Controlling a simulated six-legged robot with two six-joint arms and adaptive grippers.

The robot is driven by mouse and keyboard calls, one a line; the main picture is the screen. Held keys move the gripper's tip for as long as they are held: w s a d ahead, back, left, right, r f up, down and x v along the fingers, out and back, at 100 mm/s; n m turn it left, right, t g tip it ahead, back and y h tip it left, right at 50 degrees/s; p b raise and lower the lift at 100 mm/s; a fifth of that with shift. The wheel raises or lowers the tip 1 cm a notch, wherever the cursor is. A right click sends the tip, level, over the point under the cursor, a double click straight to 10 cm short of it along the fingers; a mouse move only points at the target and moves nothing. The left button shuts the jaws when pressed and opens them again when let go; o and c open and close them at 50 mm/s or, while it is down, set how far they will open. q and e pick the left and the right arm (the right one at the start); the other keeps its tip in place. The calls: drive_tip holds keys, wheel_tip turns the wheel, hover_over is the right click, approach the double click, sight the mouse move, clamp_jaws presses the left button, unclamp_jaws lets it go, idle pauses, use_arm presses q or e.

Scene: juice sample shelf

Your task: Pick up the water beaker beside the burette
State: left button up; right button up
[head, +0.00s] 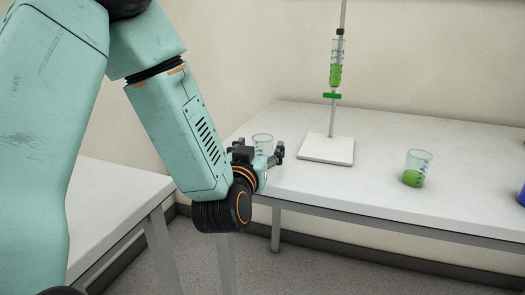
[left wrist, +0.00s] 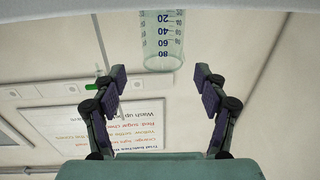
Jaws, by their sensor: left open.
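The clear water beaker (head: 262,140) stands upright on the white table, left of the burette (head: 336,72), which holds green liquid on its stand. My left gripper (head: 260,153) is open in front of the beaker and covers its lower part in the head view. In the left wrist view, which is upside down, the beaker (left wrist: 160,42) with its printed scale lies beyond the open fingers (left wrist: 159,82), roughly centred between them. No finger visibly touches it. My right gripper is not in view.
The burette stand's white base (head: 326,150) is close right of the beaker. A beaker with green liquid (head: 414,172) stands further right, and a blue item (head: 522,196) is cut off at the right edge. A wall sign (left wrist: 105,128) shows in the wrist view.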

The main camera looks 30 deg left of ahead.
sight(261, 143)
use_arm(q)
drive_tip(key=x, duration=0.3)
drive_tip(key=shift+w+a+b, duration=0.2)
drive_tip(key=shift+w+b, duration=0.1)
drive_tip(key=shift+b, duration=0.1)
drive_tip(key=shift+w+a+r, duration=0.1)
drive_tip(key=shift+w+a, duration=0.25)
drive_tip(key=shift+w, duration=0.1)
drive_tip(key=shift+w+d, duration=0.15)
drive_tip(key=shift+w, duration=0.15)
drive_tip(key=shift+s, duration=0.15)
drive_tip(key=c, duration=1.3)
drive_tip(key=shift+o, duration=0.2)
